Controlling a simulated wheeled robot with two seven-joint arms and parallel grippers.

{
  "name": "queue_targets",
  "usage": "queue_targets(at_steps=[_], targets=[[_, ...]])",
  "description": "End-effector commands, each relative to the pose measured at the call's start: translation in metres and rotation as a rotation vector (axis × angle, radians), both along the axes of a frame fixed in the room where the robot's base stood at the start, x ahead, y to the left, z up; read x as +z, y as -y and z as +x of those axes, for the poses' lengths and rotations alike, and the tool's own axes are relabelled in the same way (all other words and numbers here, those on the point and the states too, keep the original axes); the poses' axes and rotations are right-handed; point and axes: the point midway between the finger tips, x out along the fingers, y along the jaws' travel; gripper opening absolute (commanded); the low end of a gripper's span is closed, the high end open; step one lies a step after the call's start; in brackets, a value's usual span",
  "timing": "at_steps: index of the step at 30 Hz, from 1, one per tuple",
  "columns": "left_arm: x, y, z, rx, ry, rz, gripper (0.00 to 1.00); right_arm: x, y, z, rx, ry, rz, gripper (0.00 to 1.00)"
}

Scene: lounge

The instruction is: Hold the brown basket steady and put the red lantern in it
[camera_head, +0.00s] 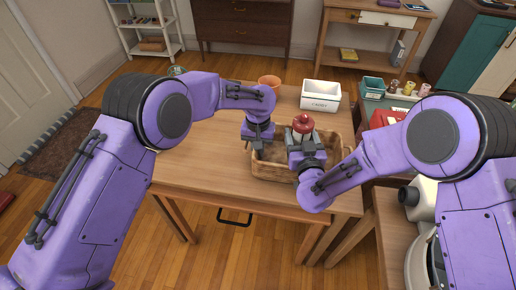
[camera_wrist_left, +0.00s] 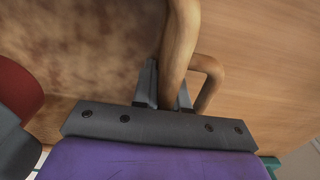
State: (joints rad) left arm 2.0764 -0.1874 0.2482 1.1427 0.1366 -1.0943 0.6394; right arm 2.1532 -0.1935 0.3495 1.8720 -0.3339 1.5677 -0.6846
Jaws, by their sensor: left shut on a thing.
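The brown basket (camera_head: 268,170) sits on the wooden table, its middle partly hidden by my grippers. My left gripper (camera_head: 256,145) is shut on the basket's left rim. In the left wrist view the fingers (camera_wrist_left: 163,90) close around the basket rim (camera_wrist_left: 180,38) beside a looped handle. The lantern's lower part is hidden by that gripper. A red part of it shows at the left wrist view's edge (camera_wrist_left: 16,88).
An orange-brown pot (camera_head: 269,82) and a white box (camera_head: 321,95) stand behind the basket. A side table at the right holds a teal bin (camera_head: 373,86), small jars and a red item (camera_head: 385,118). The table's left front (camera_head: 195,160) is clear.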

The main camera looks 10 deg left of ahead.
Motion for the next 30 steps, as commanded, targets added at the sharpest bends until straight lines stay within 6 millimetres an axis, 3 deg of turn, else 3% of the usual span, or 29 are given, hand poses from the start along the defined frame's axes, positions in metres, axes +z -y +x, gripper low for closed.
queue_targets(at_steps=[9,17,18,20,30], targets=[[0.000,0.000,0.000,-0.001,0.000,0.000,0.00,-0.019,0.000,0.000,0.001,0.001,-0.001,0.25],[0.001,0.001,0.000,-0.002,0.001,-0.001,0.00,-0.024,0.000,-0.001,0.002,-0.007,-0.003,0.25],[0.001,0.001,0.000,-0.002,0.001,-0.001,0.00,-0.024,0.000,-0.002,0.002,-0.007,-0.003,0.78],[0.001,0.001,0.000,-0.003,0.002,-0.002,0.00,-0.025,0.000,-0.002,0.003,-0.008,-0.003,0.97],[0.001,0.002,0.001,-0.003,0.004,-0.003,0.00,-0.024,-0.001,-0.003,0.005,-0.013,-0.006,0.97]])
